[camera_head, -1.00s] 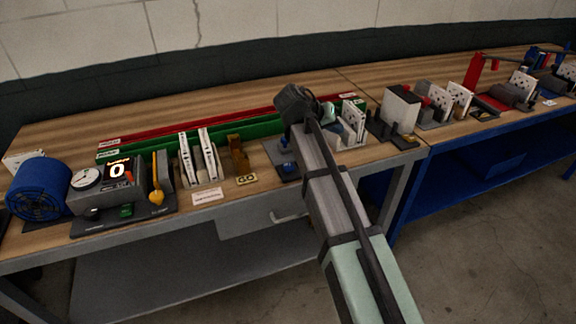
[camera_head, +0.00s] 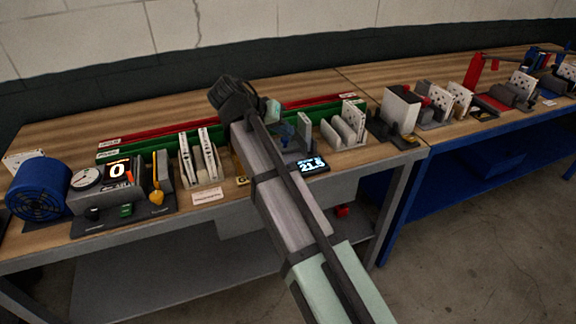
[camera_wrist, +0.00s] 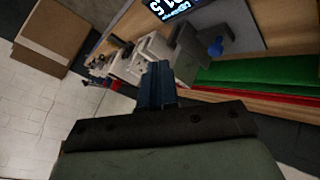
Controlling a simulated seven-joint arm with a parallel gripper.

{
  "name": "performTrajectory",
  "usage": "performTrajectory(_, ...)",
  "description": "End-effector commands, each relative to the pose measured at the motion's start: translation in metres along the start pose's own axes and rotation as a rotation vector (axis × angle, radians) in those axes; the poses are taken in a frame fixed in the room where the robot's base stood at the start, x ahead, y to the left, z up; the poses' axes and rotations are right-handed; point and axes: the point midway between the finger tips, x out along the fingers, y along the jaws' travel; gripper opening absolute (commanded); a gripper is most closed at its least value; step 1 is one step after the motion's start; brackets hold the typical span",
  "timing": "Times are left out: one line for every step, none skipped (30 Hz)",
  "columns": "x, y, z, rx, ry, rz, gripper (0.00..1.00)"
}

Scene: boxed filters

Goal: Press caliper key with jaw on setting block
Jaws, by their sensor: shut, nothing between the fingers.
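A lit display reading 21.5 (camera_head: 310,165) stands at the bench's front edge, right of my arm. I take it for the caliper's readout; it also shows, cut off, at the top of the wrist view (camera_wrist: 170,8). In the wrist view my gripper (camera_wrist: 158,65) is shut, with nothing between its blue fingers. Right of the fingertips are a dark grey block-like piece (camera_wrist: 188,48) and a blue knob (camera_wrist: 215,46). I cannot tell which part is the key, the jaw or the setting block. In the head view my arm hides much of this station and my fingertips cannot be made out.
White boxed filters in a rack (camera_head: 200,155) stand left of my arm, and a slotted grey holder (camera_head: 345,130) right of it. Green (camera_head: 130,152) and red (camera_head: 150,135) rails run behind. A gauge station reading 0 (camera_head: 118,169) and a blue fan (camera_head: 38,190) are far left.

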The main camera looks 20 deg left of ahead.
Motion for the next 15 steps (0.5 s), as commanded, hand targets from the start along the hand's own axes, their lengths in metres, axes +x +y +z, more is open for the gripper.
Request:
performTrajectory(0.000,0.000,0.000,0.000,0.000,0.000,0.00)
performTrajectory(0.000,0.000,0.000,0.000,0.000,0.000,0.00)
performTrajectory(0.001,-0.001,0.001,0.000,0.000,0.000,0.00)
performTrajectory(0.002,-0.001,0.001,0.000,0.000,0.000,0.00)
performTrajectory(0.003,-0.001,0.002,-0.001,0.000,0.000,0.00)
performTrajectory(0.004,-0.002,0.003,-0.001,0.000,0.000,0.00)
performTrajectory(0.005,-0.003,0.004,-0.001,0.000,0.001,0.00)
performTrajectory(0.007,-0.004,0.005,-0.001,-0.001,0.001,0.00)
performTrajectory(0.010,-0.006,0.007,-0.001,-0.001,0.001,0.00)
performTrajectory(0.012,-0.008,0.009,-0.001,-0.001,0.001,0.00)
performTrajectory(0.014,-0.010,0.011,-0.001,-0.001,0.001,0.00)
performTrajectory(0.018,-0.012,0.013,-0.001,-0.001,0.001,0.00)
performTrajectory(0.020,-0.014,0.015,-0.001,0.000,0.001,0.00)
performTrajectory(0.022,-0.015,0.017,-0.001,0.000,0.000,0.00)
performTrajectory(0.026,-0.018,0.019,-0.002,0.000,0.001,0.00)
